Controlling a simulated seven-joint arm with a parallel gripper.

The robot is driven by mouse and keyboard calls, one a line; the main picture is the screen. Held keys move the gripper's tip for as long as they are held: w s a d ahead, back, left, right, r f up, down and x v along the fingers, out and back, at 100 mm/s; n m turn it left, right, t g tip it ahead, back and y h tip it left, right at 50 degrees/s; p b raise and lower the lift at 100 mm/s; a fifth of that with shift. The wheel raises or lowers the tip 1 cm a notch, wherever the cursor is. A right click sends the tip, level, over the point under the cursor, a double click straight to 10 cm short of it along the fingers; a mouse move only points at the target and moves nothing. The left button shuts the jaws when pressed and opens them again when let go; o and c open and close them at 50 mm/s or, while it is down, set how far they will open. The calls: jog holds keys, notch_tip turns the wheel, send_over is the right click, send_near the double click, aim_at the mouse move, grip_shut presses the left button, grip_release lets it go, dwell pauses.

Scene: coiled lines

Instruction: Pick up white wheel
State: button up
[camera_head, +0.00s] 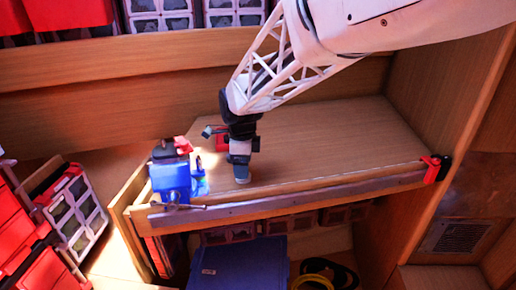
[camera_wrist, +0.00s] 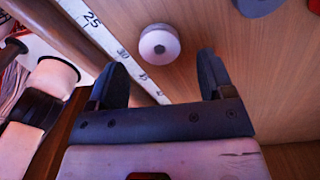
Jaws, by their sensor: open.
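The white wheel (camera_wrist: 159,45) shows in the wrist view as a pale round disc with a grey hub, lying on the wooden surface beside the metal ruler strip (camera_wrist: 125,55). My gripper (camera_wrist: 161,62) is open and empty, its two dark fingers set to the left and right. The wheel appears in line with the gap between the fingers, a little beyond their tips. In the head view my gripper (camera_head: 241,178) points down over the wooden worktop (camera_head: 330,145), near its front edge. I cannot make out the wheel there; the gripper may hide it.
A blue tool (camera_head: 172,182) stands left of my gripper. A red item (camera_head: 251,143) lies behind the gripper. A red clamp (camera_head: 435,168) sits at the right end of the front edge. The worktop's right part is clear. A blue bin (camera_head: 238,265) and coiled lines (camera_head: 318,280) lie below.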

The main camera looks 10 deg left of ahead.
jog(key=shift+f, duration=1.75)
jog(key=c, duration=1)
jog(key=shift+r, duration=0.2)
jog(key=shift+r, duration=0.55)
notch_tip(320, 180, up, 2)
jog(key=shift+r, duration=0.1)
jog(key=s+d, duration=0.2)
jog(key=s, duration=0.2)
jog(key=s+d+r, duration=0.1)
jog(key=s+d, duration=0.1)
jog(key=s, duration=0.3)
jog(key=s+d, duration=0.3)
jog(key=s, duration=0.2)
jog(key=shift+s+r, duration=0.15)
jog(key=shift+s, duration=0.05)
